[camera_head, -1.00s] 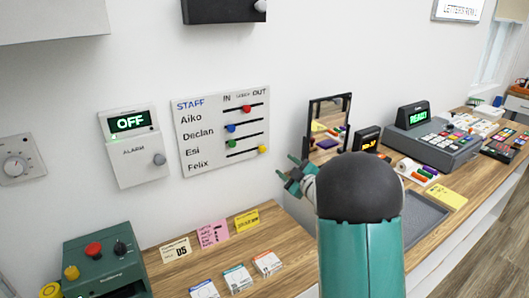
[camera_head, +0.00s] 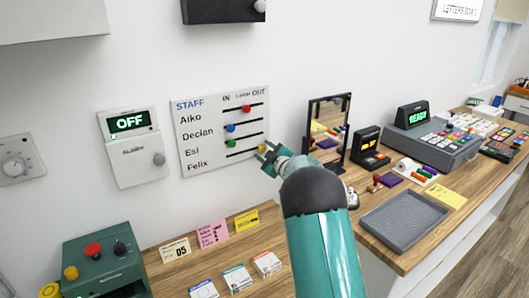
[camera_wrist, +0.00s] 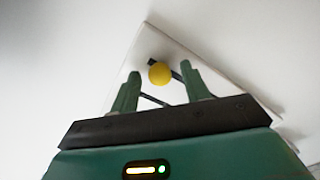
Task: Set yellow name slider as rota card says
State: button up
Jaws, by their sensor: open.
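The white staff board (camera_head: 185,137) hangs on the wall with rows for Aiko, Declan, Esi and Felix and columns IN, Lunch and OUT. The yellow slider (camera_head: 262,148) is on Felix's row, at the OUT end. In the wrist view the round yellow knob (camera_wrist: 160,73) shows between my fingertips, with gaps on both sides. My gripper (camera_head: 267,154) is open at the board's lower right corner. A pink handwritten card (camera_head: 212,233) and a yellow card (camera_head: 245,219) stand on the desk; their writing is too small to read, so I cannot tell which is the rota.
The red slider (camera_head: 246,109) is near Lunch; the blue (camera_head: 231,128) and green (camera_head: 232,143) sliders are towards IN. A framed mirror (camera_head: 345,130) stands right of my gripper. An alarm box (camera_head: 134,170) reading OFF is left of the board. A grey tray (camera_head: 403,240) lies empty.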

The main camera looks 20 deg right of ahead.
aim_at(229, 156)
jog(key=shift+w, duration=0.15)
grip_shut()
jog(key=s+a, duration=0.1)
jog(key=a, duration=0.3)
jog(key=s+a, duration=0.1)
jog(key=a, duration=0.3)
jog(key=s+a, duration=0.1)
jog(key=a, duration=0.3)
jog(key=shift+s, duration=0.1)
jog(key=shift+a, duration=0.1)
grip_release()
jog(key=shift+s+a, duration=0.1)
jog(key=v, duration=1.3)
jog(key=shift+s+d, duration=0.3)
